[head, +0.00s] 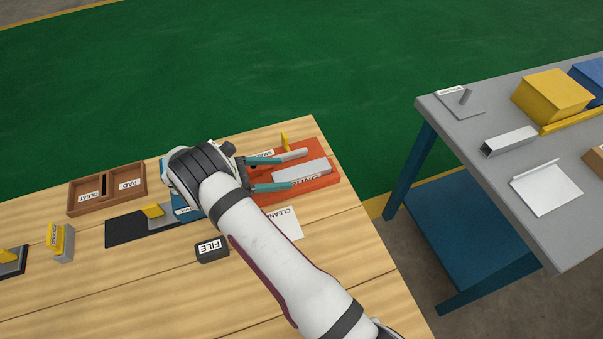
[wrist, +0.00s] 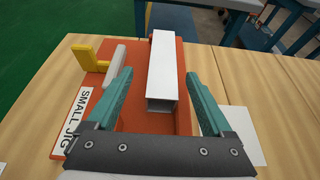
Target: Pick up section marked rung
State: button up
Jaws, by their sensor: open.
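A pale grey hollow section (head: 302,170) lies on the orange small jig (head: 328,180); no rung marking is readable on it. In the wrist view the section (wrist: 166,65) runs away from me, its near end facing my gripper. My gripper (wrist: 158,78) is open, with one teal finger on each side of the section and visible gaps between. In the head view my gripper (head: 275,173) reaches over the jig from the left. Another metal section (head: 509,141) lies on the grey table, also without a readable mark.
A yellow clamp (wrist: 90,57) with a pale bar stands left of the section. A white card (head: 285,222) marked CLEAN and a dark FILE block (head: 211,248) lie nearby. A brown tray (head: 107,207) stands left. The grey table (head: 470,148) stands apart at the right.

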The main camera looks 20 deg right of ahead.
aim_at(294, 173)
jog(key=x, duration=0.4)
jog(key=shift+s+d+r, duration=0.1)
jog(key=shift+s+d, duration=0.15)
grip_shut()
